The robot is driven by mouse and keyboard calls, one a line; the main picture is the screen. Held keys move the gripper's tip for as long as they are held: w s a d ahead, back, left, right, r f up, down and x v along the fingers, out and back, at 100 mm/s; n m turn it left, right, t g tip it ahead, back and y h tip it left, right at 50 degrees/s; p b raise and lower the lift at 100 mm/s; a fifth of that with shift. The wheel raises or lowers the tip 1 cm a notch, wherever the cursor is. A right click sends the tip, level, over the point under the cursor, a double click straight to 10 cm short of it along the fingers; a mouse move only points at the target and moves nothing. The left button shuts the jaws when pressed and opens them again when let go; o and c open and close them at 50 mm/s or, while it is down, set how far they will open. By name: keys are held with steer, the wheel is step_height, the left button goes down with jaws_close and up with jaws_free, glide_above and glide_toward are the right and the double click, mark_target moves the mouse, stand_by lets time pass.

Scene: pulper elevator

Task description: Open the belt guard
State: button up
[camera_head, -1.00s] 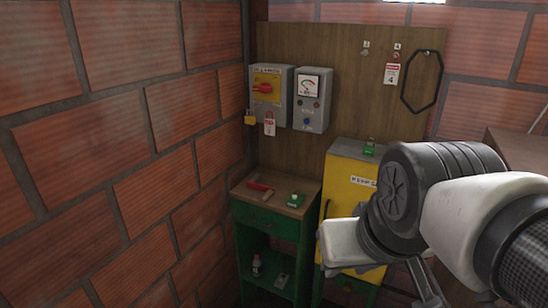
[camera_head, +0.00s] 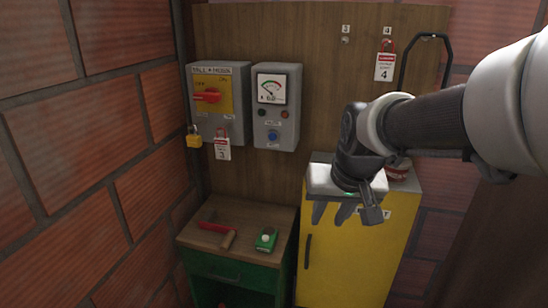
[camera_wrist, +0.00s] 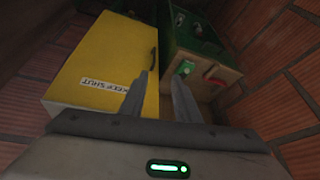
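The belt guard appears to be the yellow cabinet (camera_head: 350,265), whose front looks closed. It has a dark upright handle (camera_head: 307,251) near its left edge and a white label, partly hidden in the head view. In the wrist view the yellow cabinet (camera_wrist: 95,60) carries the label "KEEP SHUT" (camera_wrist: 100,84), and the handle (camera_wrist: 153,60) is near the fingertips. My gripper (camera_head: 346,212) is in front of the cabinet's upper part, above and right of the handle. In the wrist view my gripper (camera_wrist: 163,82) is open, its two fingers apart with nothing between them.
A green bench (camera_head: 235,268) on the left bears a red-handled tool (camera_head: 218,230) and a green box (camera_head: 266,239). A switch box (camera_head: 220,100) and a gauge box (camera_head: 277,108) hang on the wooden board. A red tin (camera_head: 399,169) stands on the cabinet. A brick wall closes the left side.

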steer(key=h+b, duration=0.1)
steer(key=b, duration=0.3)
glide_toward(308, 249)
steer(key=shift+m+g, duration=0.3)
steer(key=x, duration=0.6)
steer(key=b+x, duration=0.1)
steer(key=x, duration=0.5)
steer(key=shift+w+r, duration=0.15)
steer(key=shift+w, duration=0.05)
steer(key=shift+c, duration=0.4)
jaws_close()
